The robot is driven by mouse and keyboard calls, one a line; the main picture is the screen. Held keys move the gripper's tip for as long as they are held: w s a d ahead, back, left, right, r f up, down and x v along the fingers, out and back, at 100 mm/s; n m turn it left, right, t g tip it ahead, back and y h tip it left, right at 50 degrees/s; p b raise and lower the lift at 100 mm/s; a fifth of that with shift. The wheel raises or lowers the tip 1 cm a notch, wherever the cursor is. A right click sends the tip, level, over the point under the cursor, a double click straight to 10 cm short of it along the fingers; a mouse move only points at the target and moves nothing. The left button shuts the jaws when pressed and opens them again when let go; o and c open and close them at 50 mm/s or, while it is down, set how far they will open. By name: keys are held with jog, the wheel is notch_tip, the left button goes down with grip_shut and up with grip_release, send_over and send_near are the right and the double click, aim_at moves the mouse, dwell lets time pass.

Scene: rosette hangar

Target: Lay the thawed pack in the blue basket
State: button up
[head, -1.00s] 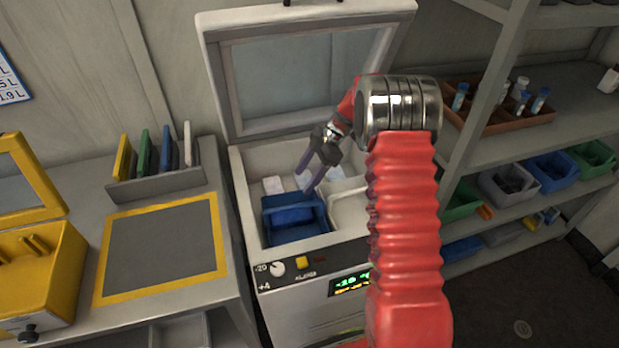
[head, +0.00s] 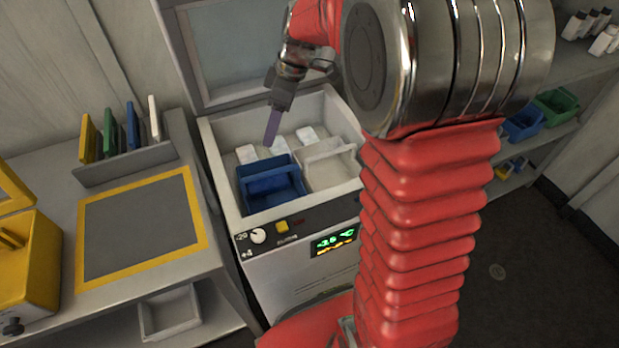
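The blue basket (head: 270,188) stands in the front left of the open chest freezer (head: 228,135). I see no pack in the part of it that shows. Several small white packs lie behind the baskets: one at the left (head: 247,154), one in the middle (head: 279,147) and one at the right (head: 307,135). I cannot tell from their looks which is thawed. My gripper (head: 271,126) points down above the packs, behind the blue basket. It is seen edge-on with one purple finger showing, so its opening is hidden. I see nothing held.
A white basket (head: 328,168) stands right of the blue one. The freezer lid (head: 240,45) is raised behind. A bench on the left holds a yellow-edged grey mat (head: 140,225), a rack of coloured panels (head: 125,165) and a yellow box (head: 30,262). Shelves stand at right.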

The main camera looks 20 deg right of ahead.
jog(key=s+r+m+t+h, duration=0.1)
jog(key=s+m, duration=0.3)
jog(key=s, duration=0.4)
jog(key=s+a+r+m+t+h, duration=0.1)
jog(key=s+r+m, duration=0.2)
jog(key=s, duration=0.5)
jog(key=s+r+m+t+h, duration=0.1)
jog(key=s+r+m+t, duration=0.1)
jog(key=s, duration=0.6)
jog(key=r+m, duration=0.1)
jog(key=m, duration=0.1)
jog(key=shift+s+a+r+m, duration=0.3)
